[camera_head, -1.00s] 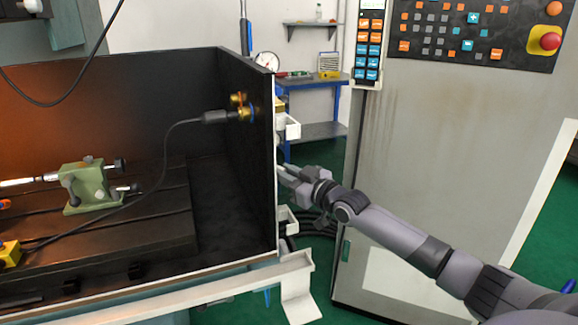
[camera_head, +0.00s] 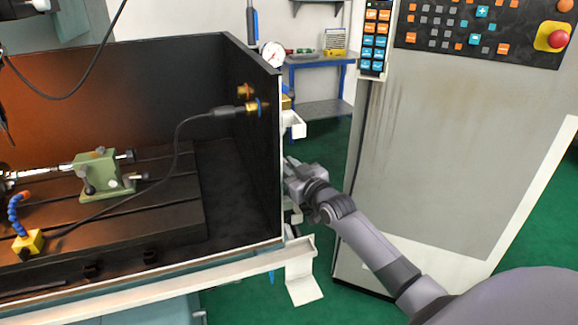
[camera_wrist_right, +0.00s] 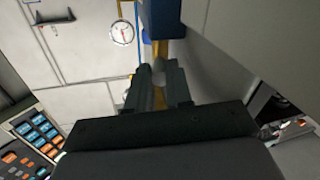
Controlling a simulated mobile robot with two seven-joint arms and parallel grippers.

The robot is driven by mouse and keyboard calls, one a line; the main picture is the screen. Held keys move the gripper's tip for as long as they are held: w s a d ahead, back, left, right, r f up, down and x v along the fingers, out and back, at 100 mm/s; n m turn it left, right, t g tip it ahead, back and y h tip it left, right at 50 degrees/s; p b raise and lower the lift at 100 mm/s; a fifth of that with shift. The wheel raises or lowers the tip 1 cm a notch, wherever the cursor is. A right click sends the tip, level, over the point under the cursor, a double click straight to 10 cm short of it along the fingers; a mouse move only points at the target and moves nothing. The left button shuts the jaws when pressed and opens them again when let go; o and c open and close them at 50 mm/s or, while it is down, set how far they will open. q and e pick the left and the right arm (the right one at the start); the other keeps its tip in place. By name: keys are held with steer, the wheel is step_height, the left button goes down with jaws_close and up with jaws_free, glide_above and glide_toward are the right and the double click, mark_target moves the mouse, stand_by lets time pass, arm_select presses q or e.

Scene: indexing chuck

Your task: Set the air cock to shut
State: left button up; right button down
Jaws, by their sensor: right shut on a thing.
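My right gripper (camera_head: 289,168) is at the outer side of the dark end wall (camera_head: 258,160) in the head view, its fingertips partly hidden by the wall edge. In the right wrist view the gripper (camera_wrist_right: 161,72) is shut on a narrow yellow-brass piece, which I take to be the air cock (camera_wrist_right: 160,52). The piece runs up between the fingers to a blue block (camera_wrist_right: 160,18). The fingers hide much of it, so its angle is hard to tell.
A grey control cabinet (camera_head: 430,140) stands right of the gripper. White brackets (camera_head: 296,125) stick out from the end wall close above it. A green tailstock (camera_head: 103,176) and a cable lie inside the enclosure. A blue bench (camera_head: 315,85) stands behind.

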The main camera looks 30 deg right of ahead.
steer(key=shift+r, duration=0.3)
steer(key=c, duration=1)
jaws_free()
steer(key=shift+c, duration=0.2)
steer(key=shift+f, duration=0.15)
steer(key=shift+a+f, duration=0.1)
steer(key=shift+f, duration=0.2)
